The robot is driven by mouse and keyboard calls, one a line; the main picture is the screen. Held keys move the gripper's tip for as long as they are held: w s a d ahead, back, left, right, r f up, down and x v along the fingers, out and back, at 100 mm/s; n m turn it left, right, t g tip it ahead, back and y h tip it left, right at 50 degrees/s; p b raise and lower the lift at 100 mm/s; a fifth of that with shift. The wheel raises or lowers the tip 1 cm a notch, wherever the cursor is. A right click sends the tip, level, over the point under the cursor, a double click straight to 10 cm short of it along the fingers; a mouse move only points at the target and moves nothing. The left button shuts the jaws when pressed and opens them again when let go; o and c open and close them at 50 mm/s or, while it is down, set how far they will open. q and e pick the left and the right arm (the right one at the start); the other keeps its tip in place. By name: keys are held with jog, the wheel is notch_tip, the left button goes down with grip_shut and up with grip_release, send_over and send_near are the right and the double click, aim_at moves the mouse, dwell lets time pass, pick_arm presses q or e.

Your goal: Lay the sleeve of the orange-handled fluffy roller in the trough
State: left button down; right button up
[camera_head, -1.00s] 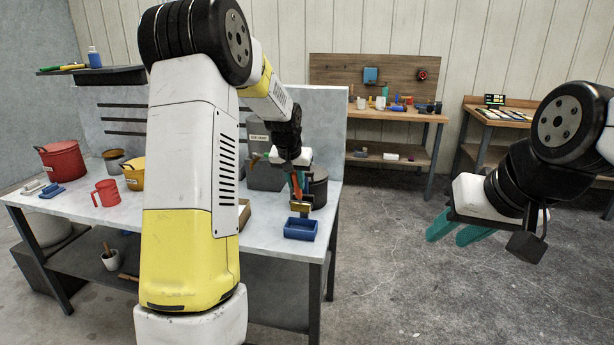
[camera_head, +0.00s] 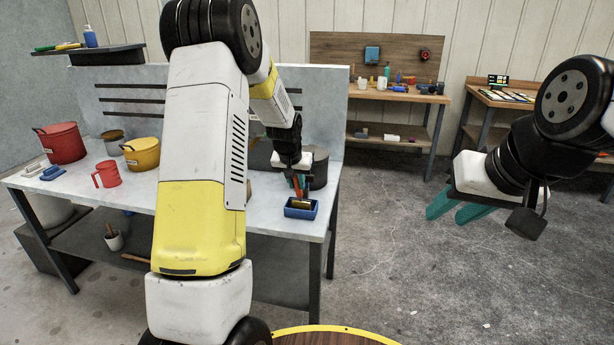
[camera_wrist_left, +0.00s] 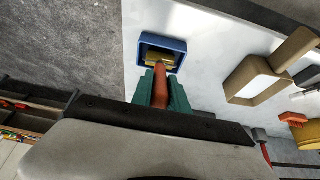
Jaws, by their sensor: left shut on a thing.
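The roller has an orange handle (camera_wrist_left: 160,86) and a yellowish sleeve (camera_wrist_left: 158,60). My left gripper (camera_wrist_left: 161,97) is shut on the handle; in the head view it (camera_head: 299,184) is above the blue trough (camera_head: 300,214). The sleeve (camera_head: 302,203) shows within the trough's outline in the head view. In the left wrist view it lies across the near part of the trough opening (camera_wrist_left: 181,46). I cannot tell whether it touches the trough floor. My right gripper (camera_head: 456,209) is open and empty, out over the floor at the right.
The pale workbench (camera_head: 262,222) carries a red pot (camera_head: 63,143), a yellow pot (camera_head: 142,154), a red mug (camera_head: 107,174) and a dark pot (camera_head: 319,168) just behind the trough. A tan tray-like object (camera_wrist_left: 257,82) lies right of the trough in the wrist view.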

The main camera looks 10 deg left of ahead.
dwell(0.3)
pick_arm(q)
jog(key=c, duration=1.2)
grip_release()
jog(key=s+d+r+h, duration=0.1)
jog(key=s+d+r, duration=0.1)
jog(key=s+r, duration=1.5)
jog(key=s+d+r, duration=0.1)
jog(key=s, duration=0.8)
jog(key=s+d+r+t+h, duration=0.1)
jog(key=s, duration=0.9)
jog(key=shift+d, duration=0.35)
